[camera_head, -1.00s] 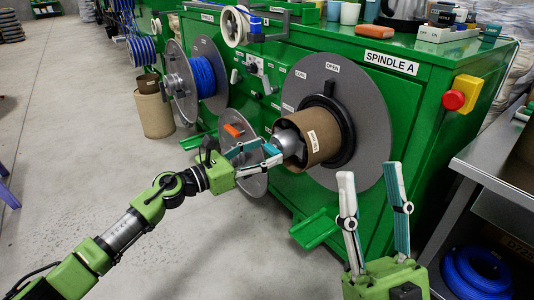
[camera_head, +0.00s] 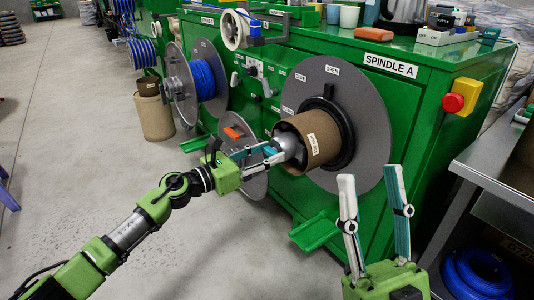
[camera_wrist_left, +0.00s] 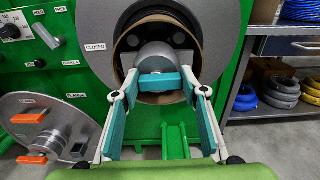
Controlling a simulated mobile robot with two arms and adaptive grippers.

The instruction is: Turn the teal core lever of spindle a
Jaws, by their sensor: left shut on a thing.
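Spindle a is the large grey disc (camera_head: 375,155) on the green cabinet, under the SPINDLE A label. A brown cardboard core (camera_head: 318,135) sits on its hub. The teal core lever (camera_wrist_left: 160,83) lies across the rounded grey nose (camera_wrist_left: 155,55) inside the core, roughly level in the left wrist view. My left gripper (camera_head: 274,150) is at the core's open end, its two fingers on either side of the lever, shut on it. In the head view the fingers partly hide the lever. My right gripper (camera_head: 371,178) is open and empty, in front of the cabinet.
A removed-looking grey flange with an orange handle (camera_head: 234,132) stands left of the core, below it. A green foot pedal (camera_head: 314,232) sticks out below. A red stop button (camera_head: 454,102) and a metal bench (camera_head: 490,165) are at the right.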

